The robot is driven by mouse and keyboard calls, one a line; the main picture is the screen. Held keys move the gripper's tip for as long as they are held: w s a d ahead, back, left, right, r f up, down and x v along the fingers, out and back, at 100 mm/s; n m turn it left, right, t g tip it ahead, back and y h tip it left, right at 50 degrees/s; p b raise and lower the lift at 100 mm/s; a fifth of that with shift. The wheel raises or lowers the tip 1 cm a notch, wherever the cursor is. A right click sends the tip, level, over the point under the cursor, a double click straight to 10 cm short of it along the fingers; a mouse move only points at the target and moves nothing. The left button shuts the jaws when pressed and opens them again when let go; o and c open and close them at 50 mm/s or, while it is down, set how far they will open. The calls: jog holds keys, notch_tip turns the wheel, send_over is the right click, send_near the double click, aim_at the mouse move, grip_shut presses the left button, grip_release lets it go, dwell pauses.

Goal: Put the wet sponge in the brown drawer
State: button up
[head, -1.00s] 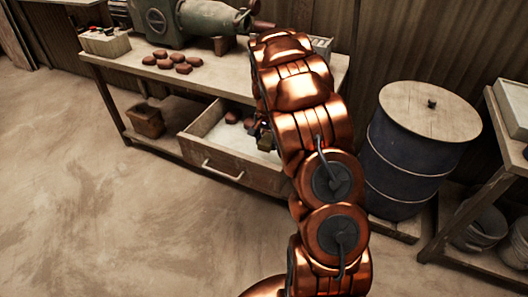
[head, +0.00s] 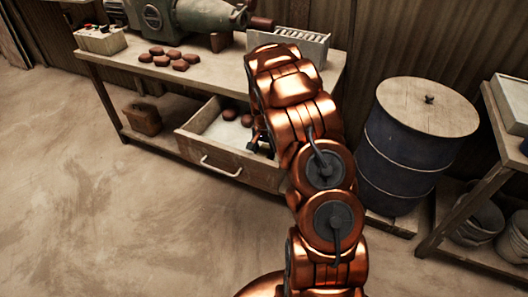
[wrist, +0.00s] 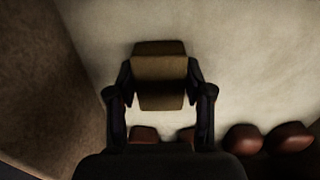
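The sponge (wrist: 160,75), a yellowish-brown block, sits between the two fingers of my gripper (wrist: 160,88) in the wrist view. Both fingers appear to press on its sides. Below it in that view is the pale floor of the open brown drawer (head: 222,162). In the head view my gripper (head: 262,140) is at the right part of this drawer, partly hidden by my arm, and the sponge is hard to make out. I cannot tell whether the sponge touches the drawer floor.
Reddish-brown lumps (wrist: 290,137) lie in the drawer near my gripper. The workbench (head: 205,80) above carries a green machine (head: 165,18), more lumps, a switch box (head: 100,40) and a white rack (head: 290,45). A blue barrel (head: 405,150) stands to the right.

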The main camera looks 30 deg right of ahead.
aim_at(264, 151)
jog(key=o, duration=0.4)
jog(key=shift+o, duration=0.2)
jog(key=shift+r, duration=0.15)
jog(key=shift+r, duration=6.2)
jog(key=s+a+r, duration=0.1)
jog(key=s+a, duration=0.1)
jog(key=s+a+r+n, duration=0.1)
jog(key=s+a+r, duration=0.1)
jog(key=s+a+r+n, duration=0.1)
jog(key=s+a, duration=0.1)
jog(key=shift+s+a+r+g, duration=0.15)
jog(key=shift+a+r+g, duration=0.1)
jog(key=shift+r+g, duration=0.05)
jog(key=s+a+r+n+g, duration=0.1)
jog(key=s+a+n, duration=0.4)
jog(key=s, duration=1.1)
jog(key=s+a+r+n+g, duration=0.1)
jog(key=s+a+r+n, duration=0.2)
jog(key=s+a, duration=0.9)
jog(key=s+n, duration=0.1)
jog(key=s, duration=0.2)
jog(key=shift+s+n, duration=0.35)
jog(key=shift+n, duration=0.05)
